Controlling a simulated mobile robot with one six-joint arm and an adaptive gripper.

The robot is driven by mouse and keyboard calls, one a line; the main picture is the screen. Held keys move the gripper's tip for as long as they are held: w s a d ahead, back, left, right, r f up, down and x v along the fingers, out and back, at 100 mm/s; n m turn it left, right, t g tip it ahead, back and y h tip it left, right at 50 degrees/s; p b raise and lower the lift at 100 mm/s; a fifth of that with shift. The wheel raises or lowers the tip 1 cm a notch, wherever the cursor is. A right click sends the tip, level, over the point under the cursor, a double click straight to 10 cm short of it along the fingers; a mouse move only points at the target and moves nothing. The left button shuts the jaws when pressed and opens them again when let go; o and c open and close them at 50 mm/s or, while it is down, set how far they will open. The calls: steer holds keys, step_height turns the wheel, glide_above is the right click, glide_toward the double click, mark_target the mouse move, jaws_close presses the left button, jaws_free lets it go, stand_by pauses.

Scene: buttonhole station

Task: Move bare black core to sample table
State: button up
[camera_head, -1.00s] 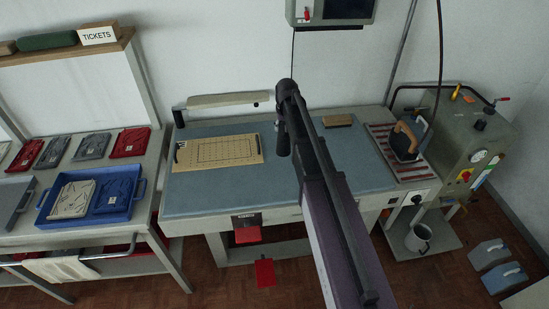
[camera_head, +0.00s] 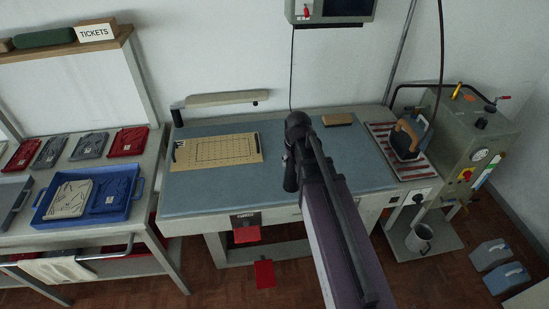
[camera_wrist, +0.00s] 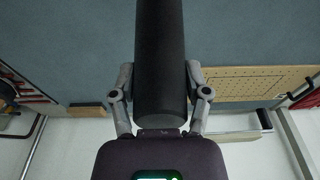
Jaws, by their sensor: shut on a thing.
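The bare black core (camera_wrist: 160,60) is a thick, dark cylinder in the wrist view, running from the gripper out past the top edge. My gripper (camera_wrist: 160,78) is shut on it, one finger at each side near the end closest to my wrist. Its far end is out of view. In the head view my arm hides the gripper, and I cannot make out the core apart from my arm. The arm reaches over the blue-topped worktable (camera_head: 225,195). The left table (camera_head: 130,225) bears folded samples; which table is the sample table is not marked.
A perforated tan board (camera_head: 218,149) lies on the worktable, with a small tan block (camera_head: 337,119) at its back. A blue tray (camera_head: 112,216) holds folded cloths on the left table. An iron (camera_head: 408,135) and a grey machine (camera_head: 455,145) stand at the right.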

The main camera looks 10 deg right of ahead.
steer(key=shift+w, duration=0.1)
stand_by(0.3)
steer(key=w+f+b, duration=0.1)
steer(key=w, duration=1.3)
steer(key=shift+w+d+f, duration=0.15)
steer(key=shift+w+f, duration=0.05)
steer(key=shift+w, duration=0.05)
steer(key=shift+w+f+b, duration=0.35)
steer(key=shift+f+b, duration=0.6)
steer(key=shift+b, duration=0.1)
steer(key=shift+w+f+b, duration=0.3)
steer(key=shift+f+b, duration=0.6)
steer(key=shift+b, duration=0.1)
steer(key=shift+f, duration=0.15)
steer(key=o, duration=0.9)
steer(key=shift+o, duration=0.2)
